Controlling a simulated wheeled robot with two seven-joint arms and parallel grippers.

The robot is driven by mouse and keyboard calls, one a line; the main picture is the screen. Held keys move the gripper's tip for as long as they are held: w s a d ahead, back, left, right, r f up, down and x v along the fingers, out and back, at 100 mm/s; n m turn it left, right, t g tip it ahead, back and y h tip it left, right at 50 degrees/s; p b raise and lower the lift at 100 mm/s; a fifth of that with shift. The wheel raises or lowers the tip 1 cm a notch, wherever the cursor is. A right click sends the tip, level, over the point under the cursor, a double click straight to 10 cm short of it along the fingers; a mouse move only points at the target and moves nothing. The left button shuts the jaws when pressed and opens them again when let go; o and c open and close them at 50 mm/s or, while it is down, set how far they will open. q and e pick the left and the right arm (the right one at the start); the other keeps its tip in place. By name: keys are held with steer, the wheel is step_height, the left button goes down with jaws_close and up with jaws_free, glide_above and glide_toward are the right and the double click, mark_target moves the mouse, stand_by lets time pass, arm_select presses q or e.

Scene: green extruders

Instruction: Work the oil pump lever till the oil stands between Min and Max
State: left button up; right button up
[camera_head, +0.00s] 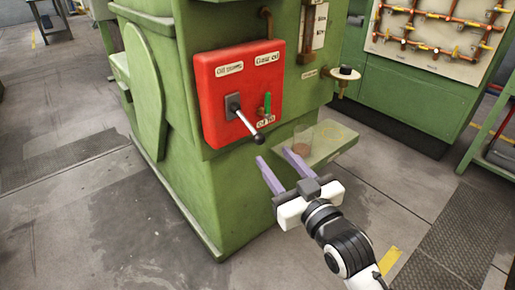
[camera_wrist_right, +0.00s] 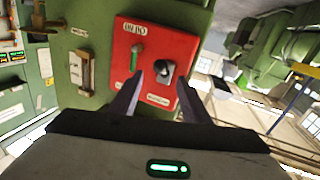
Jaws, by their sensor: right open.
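The red panel (camera_head: 220,75) is on the side of the green machine. The oil pump lever (camera_head: 246,123) sticks out from a grey plate on it, slanting down and right to a round knob. A green handle (camera_head: 267,103) is beside it. A pale level gauge (camera_head: 319,27) is up and right; its oil level is too small to read. My right gripper (camera_head: 274,155) is open and empty, just below and right of the lever knob. The right wrist view shows the lever (camera_wrist_right: 163,70) end-on, beyond and between my spread fingers (camera_wrist_right: 161,80). My left gripper is out of view.
A green shelf (camera_head: 335,146) with a clear cup of brownish liquid (camera_head: 303,141) is close behind my right fingers. A small fitting with a black knob (camera_head: 346,72) stands out right of the panel. Copper piping (camera_head: 440,30) is at the back right.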

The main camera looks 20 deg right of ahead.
mark_target(262, 142)
steer(key=w, duration=0.6)
steer(key=w+a, duration=0.1)
steer(key=w, duration=0.2)
steer(key=shift+w+b, duration=0.3)
steer(key=shift+w, duration=0.05)
steer(key=shift+d, duration=0.1)
jaws_close()
